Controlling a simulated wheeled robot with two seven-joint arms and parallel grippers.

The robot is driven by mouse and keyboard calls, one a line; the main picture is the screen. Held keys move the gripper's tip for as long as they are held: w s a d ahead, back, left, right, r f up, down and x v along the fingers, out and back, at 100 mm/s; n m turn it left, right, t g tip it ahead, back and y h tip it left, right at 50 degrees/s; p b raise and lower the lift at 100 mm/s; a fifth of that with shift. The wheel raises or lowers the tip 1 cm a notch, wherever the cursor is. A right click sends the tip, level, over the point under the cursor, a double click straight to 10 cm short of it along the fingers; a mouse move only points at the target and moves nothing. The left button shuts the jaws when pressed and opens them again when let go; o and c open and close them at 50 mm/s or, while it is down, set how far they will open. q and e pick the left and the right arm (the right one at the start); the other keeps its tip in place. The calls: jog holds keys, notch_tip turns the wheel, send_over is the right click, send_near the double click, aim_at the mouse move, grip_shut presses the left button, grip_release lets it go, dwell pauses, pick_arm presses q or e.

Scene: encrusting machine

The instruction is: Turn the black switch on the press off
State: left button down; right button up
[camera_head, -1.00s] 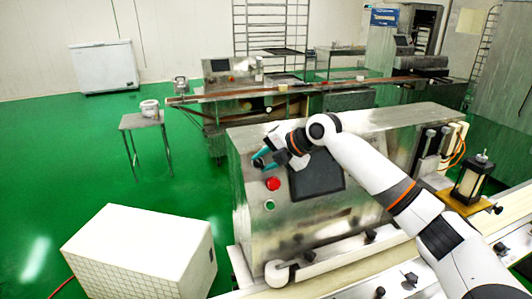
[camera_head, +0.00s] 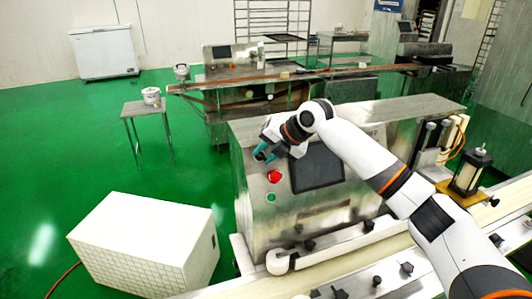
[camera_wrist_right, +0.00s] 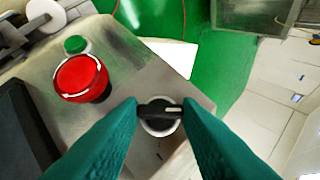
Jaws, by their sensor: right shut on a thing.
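The press (camera_head: 300,215) is a steel machine in the middle of the head view, with a dark screen (camera_head: 318,166) on its front. The black switch (camera_wrist_right: 159,110) is a knob in a silver ring on the panel in the right wrist view, with a pale mark toward its right end. My right gripper (camera_head: 262,152) is at the panel's upper left, and its teal fingers (camera_wrist_right: 160,112) are shut on the two ends of the switch. The switch is hidden by the gripper in the head view. My left gripper is not in view.
A red button (camera_wrist_right: 82,78) and a green button (camera_wrist_right: 76,45) sit beside the switch on the same panel. A white box (camera_head: 145,240) stands on the floor at lower left. A conveyor belt (camera_head: 400,248) runs along the front of the press.

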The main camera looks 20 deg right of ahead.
jog(key=o, duration=1)
jog(key=shift+s+d+r+b, duration=0.25)
jog(key=shift+r+b, duration=0.05)
jog(key=shift+r, duration=0.1)
jog(key=shift+b+v, duration=1.3)
jog(key=shift+v, duration=4.15)
jog(key=shift+f, duration=0.15)
